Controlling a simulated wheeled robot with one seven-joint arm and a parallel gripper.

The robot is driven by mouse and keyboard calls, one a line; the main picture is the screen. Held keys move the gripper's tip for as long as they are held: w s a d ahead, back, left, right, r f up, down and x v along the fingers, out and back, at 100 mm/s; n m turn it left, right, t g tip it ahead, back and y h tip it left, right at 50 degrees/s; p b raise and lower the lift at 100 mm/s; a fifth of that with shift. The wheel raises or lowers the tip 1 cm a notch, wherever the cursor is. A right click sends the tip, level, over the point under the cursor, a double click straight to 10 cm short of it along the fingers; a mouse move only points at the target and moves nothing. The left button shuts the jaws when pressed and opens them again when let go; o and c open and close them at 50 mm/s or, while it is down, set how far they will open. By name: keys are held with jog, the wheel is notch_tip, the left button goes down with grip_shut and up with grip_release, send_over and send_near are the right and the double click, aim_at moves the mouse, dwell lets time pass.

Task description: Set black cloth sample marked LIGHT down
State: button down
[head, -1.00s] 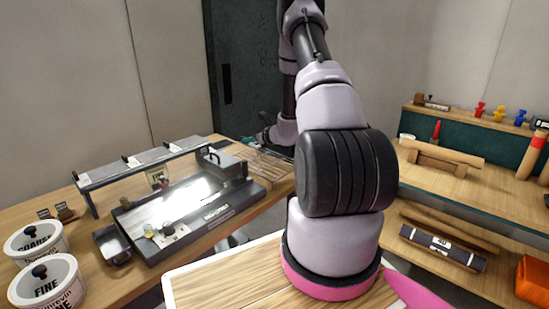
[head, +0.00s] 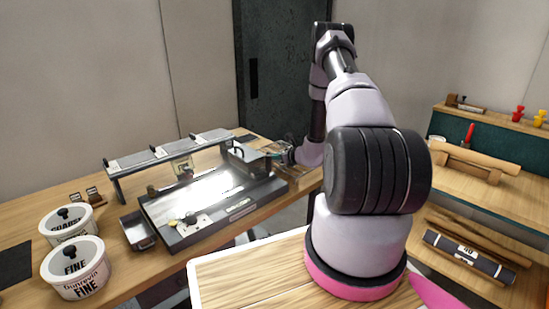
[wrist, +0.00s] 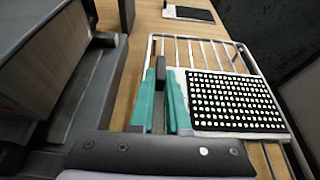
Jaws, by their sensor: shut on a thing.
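A black cloth sample (wrist: 235,100) with rows of white dots sits on a pale card over a wire rack (wrist: 243,50) in the wrist view. No LIGHT marking is legible. My gripper (wrist: 161,95) has teal fingers closed around a dark upright strip at the sample's left edge. The sample lies flat, at or just above the rack wires; I cannot tell if it bears on them. In the head view my gripper (head: 277,150) is small at the bench's far right end, beside the grey apparatus, and the sample is mostly hidden.
The grey apparatus (head: 215,205) stands close left of my gripper. Another black piece on a white card (wrist: 190,13) lies beyond the rack. Tubs marked COARSE (head: 68,224) and FINE (head: 76,268) stand at the bench's left. A shelf unit (head: 480,180) is at right.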

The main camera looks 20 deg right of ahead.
jog(key=shift+f, duration=0.1)
jog(key=c, duration=1.3)
grip_release()
jog(key=shift+f, duration=0.1)
jog(key=o, duration=0.4)
